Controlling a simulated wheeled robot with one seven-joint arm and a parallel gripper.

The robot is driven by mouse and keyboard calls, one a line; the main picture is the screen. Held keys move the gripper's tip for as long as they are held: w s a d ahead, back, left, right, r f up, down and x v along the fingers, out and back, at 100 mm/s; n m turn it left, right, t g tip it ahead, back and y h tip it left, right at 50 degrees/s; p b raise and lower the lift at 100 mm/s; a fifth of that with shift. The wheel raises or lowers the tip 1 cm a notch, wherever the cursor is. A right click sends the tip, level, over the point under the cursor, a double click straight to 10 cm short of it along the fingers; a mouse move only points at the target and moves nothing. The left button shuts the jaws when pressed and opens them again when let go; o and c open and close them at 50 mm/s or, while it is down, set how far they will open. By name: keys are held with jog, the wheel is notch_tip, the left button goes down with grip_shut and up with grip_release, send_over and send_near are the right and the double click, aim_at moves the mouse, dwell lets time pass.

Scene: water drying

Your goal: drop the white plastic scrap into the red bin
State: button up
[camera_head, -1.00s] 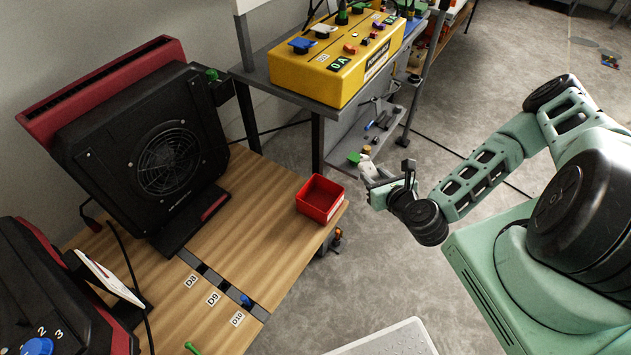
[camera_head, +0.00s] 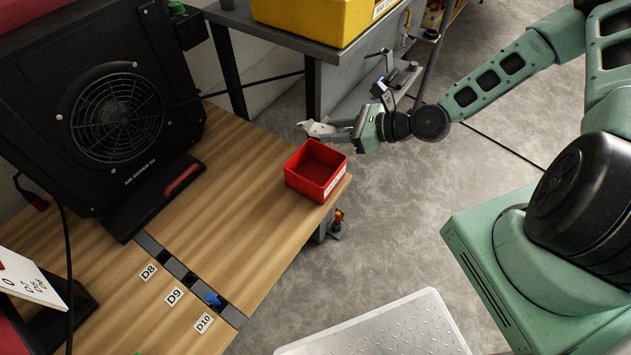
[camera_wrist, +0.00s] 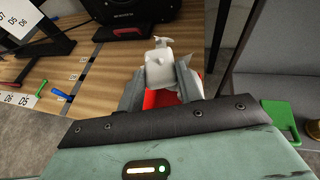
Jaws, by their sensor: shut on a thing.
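My gripper (camera_head: 330,131) is shut on the white plastic scrap (camera_head: 312,127), which sticks out from the fingertips. The scrap is a small, irregular white piece. It also shows between the fingers in the wrist view (camera_wrist: 160,68). The red bin (camera_head: 303,182) is an open square box near the right corner of the wooden table. In the head view my gripper is just above and behind the bin's far rim. In the wrist view the bin (camera_wrist: 158,98) is mostly hidden behind the gripper and scrap. The bin looks empty in the head view.
The wooden table (camera_head: 240,165) carries a black fan unit (camera_head: 115,115) at left and a slotted strip with labels D8, D9 and D10. A grey shelf with a yellow box (camera_head: 310,20) stands behind. A green object (camera_wrist: 283,115) shows at right in the wrist view.

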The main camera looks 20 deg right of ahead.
notch_tip(320, 180, down, 6)
jog(key=b, duration=0.5)
jog(key=shift+b, duration=0.35)
jog(key=o, duration=1)
jog(key=shift+o, duration=0.2)
jog(key=shift+s, duration=0.1)
jog(key=p+v, duration=0.4)
jog(key=v, duration=1.3)
jog(key=shift+r, duration=0.2)
jog(key=shift+d, duration=0.1)
